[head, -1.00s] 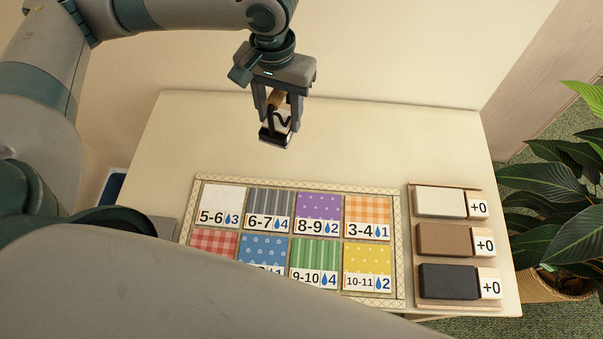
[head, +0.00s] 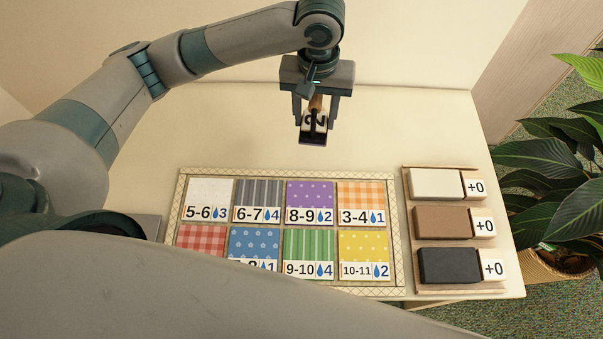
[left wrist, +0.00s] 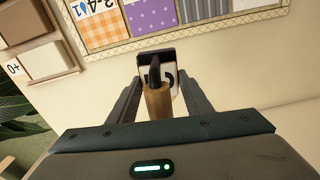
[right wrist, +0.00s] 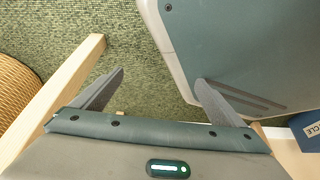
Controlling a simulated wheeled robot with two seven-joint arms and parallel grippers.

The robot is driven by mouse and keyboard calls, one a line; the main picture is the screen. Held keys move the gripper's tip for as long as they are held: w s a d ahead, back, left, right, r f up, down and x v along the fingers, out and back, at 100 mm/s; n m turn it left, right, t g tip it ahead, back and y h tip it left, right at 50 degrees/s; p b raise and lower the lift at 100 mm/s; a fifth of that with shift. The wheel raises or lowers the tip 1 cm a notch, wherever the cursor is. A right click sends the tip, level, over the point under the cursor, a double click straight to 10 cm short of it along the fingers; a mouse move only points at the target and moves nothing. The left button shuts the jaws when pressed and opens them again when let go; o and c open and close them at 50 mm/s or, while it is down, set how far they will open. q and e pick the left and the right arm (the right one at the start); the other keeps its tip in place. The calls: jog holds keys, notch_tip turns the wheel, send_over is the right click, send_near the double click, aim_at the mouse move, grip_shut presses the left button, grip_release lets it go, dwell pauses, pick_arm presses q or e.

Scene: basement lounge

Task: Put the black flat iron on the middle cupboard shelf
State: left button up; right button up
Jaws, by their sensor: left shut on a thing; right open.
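My left gripper (head: 316,121) is shut on a small flat iron (head: 313,138) with a wooden handle, a dark base and a pale label with a dark figure. It holds the iron in the air over the far part of the table, behind the patterned board. In the left wrist view the iron's wooden handle (left wrist: 157,101) sits between the fingers, with the dark base beyond it. My right gripper (right wrist: 160,88) is open and empty over green carpet; it is not visible in the head view. No cupboard or middle shelf can be made out in these views.
A board (head: 396,235) with several patterned, numbered cloth squares lies on the cream table (head: 220,120). To its right, a wooden rack (head: 412,277) holds white, brown and black blocks. A plant (head: 550,160) stands right of the table. A wooden bar (right wrist: 65,95) is near my right gripper.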

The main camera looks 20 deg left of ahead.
aim_at(327, 121)
pick_arm(q)
jog(key=d+f, duration=0.1)
jog(key=d+f+n, duration=0.1)
jog(key=f, duration=0.1)
jog(key=shift+w+d+b, duration=0.2)
jog(key=shift+d+b, duration=0.1)
jog(key=shift+b, duration=0.1)
jog(key=shift+r, duration=0.1)
pick_arm(e)
jog(key=w, duration=0.1)
jog(key=w+a, duration=0.1)
jog(key=w+t, duration=0.1)
jog(key=shift+w+a+r, duration=0.15)
jog(key=shift+w+r, duration=0.1)
jog(key=shift+r, duration=0.1)
